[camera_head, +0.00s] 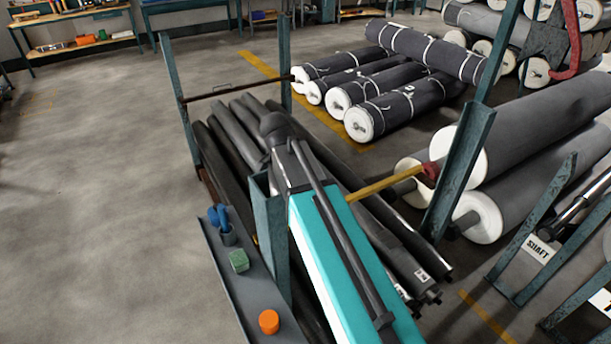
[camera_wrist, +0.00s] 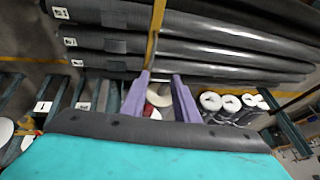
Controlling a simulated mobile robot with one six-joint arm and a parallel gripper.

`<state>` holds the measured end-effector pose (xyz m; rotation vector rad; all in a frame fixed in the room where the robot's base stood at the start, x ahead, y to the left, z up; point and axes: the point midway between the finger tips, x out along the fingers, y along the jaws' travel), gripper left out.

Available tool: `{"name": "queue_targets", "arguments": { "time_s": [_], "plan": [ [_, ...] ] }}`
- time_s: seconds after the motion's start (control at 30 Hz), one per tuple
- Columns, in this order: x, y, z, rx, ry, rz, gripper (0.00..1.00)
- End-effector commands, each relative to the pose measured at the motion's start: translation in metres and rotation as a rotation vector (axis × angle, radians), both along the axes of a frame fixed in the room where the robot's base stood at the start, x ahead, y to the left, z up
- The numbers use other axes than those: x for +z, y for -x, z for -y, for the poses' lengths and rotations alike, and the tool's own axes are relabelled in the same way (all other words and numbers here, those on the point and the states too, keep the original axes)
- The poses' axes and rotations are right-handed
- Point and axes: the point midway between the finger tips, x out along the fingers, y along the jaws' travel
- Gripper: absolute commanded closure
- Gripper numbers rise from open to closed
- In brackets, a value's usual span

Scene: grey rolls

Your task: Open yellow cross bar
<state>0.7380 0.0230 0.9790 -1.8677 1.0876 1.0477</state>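The yellow cross bar (camera_head: 385,187) spans between two blue-green posts in the head view, above dark rolls. Its right end meets a red piece (camera_head: 430,172) at the right post; its left part is hidden behind the near post and teal body. In the wrist view the yellow bar (camera_wrist: 156,28) runs down from the top edge to near the left fingertip. My gripper (camera_wrist: 162,78) shows two purple fingers spread apart. A red spot shows between them, and they do not visibly clamp the bar. I cannot make out the gripper in the head view.
Dark rolls (camera_head: 235,125) lie under the bar. Large grey rolls (camera_head: 540,130) with white ends are at right, and wrapped rolls (camera_head: 400,105) lie behind. A narrow grey shelf (camera_head: 250,285) holds an orange piece (camera_head: 268,321) and a green block (camera_head: 238,260). The left floor is clear.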

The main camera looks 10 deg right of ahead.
Motion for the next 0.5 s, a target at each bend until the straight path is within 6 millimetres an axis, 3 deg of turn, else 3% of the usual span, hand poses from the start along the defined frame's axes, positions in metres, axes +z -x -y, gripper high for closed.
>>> {"name": "queue_targets", "arguments": {
  "time_s": [0.2, 0.5],
  "plan": [
    [0.033, 0.01, -0.01, 0.0, -0.001, 0.001, 0.72],
    [0.056, 0.019, -0.019, -0.001, 0.0, 0.0, 0.72]
  ]
}}
